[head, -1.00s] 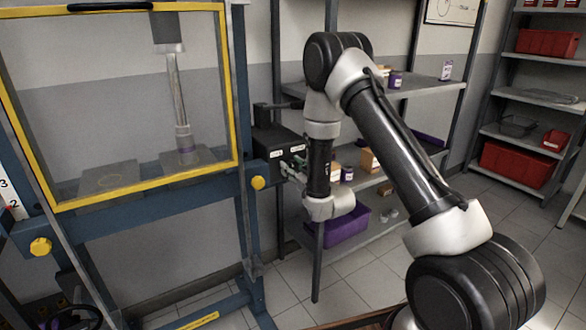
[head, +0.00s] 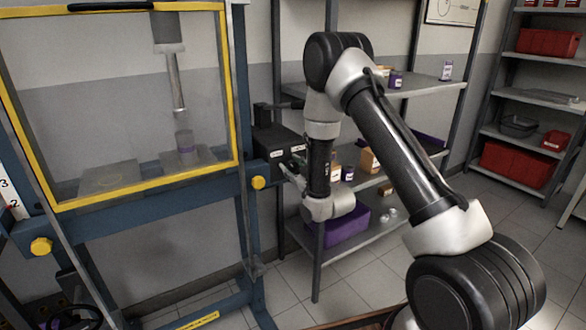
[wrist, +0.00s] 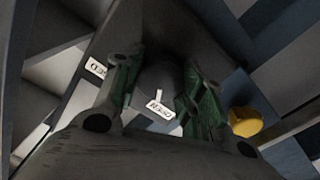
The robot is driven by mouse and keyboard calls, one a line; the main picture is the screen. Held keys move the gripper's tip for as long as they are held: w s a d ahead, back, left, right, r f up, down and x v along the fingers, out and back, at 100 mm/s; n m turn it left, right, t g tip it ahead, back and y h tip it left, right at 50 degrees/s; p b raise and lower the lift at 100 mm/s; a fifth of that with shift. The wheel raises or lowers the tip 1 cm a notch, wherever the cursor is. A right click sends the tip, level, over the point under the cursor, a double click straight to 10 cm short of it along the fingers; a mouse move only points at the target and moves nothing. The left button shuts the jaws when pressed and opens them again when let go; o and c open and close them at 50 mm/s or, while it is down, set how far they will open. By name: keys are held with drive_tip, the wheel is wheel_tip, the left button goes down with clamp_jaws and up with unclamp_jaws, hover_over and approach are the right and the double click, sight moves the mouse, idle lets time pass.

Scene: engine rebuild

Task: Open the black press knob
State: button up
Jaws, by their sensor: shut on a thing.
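The black press knob (wrist: 157,78) shows in the wrist view as a dark round shape between my fingers. A small white mark on its edge points at a white label (wrist: 160,109) that seems to read OPEN. Another white label (wrist: 96,67) lies to the left, partly hidden by my left finger. My gripper (wrist: 162,86) is shut on the knob, green-padded fingers on both sides. In the head view my gripper (head: 292,166) is at the front of the black control box (head: 268,141) on the press's right side; the knob is hidden there.
The blue press frame (head: 252,215) has a yellow-edged guard (head: 232,90). A yellow knob (head: 258,183) sits just below the control box. A shelf with a purple bin (head: 345,228) stands behind my arm.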

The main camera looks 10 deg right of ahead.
drive_tip(key=o, duration=1)
drive_tip(key=v, duration=1.2)
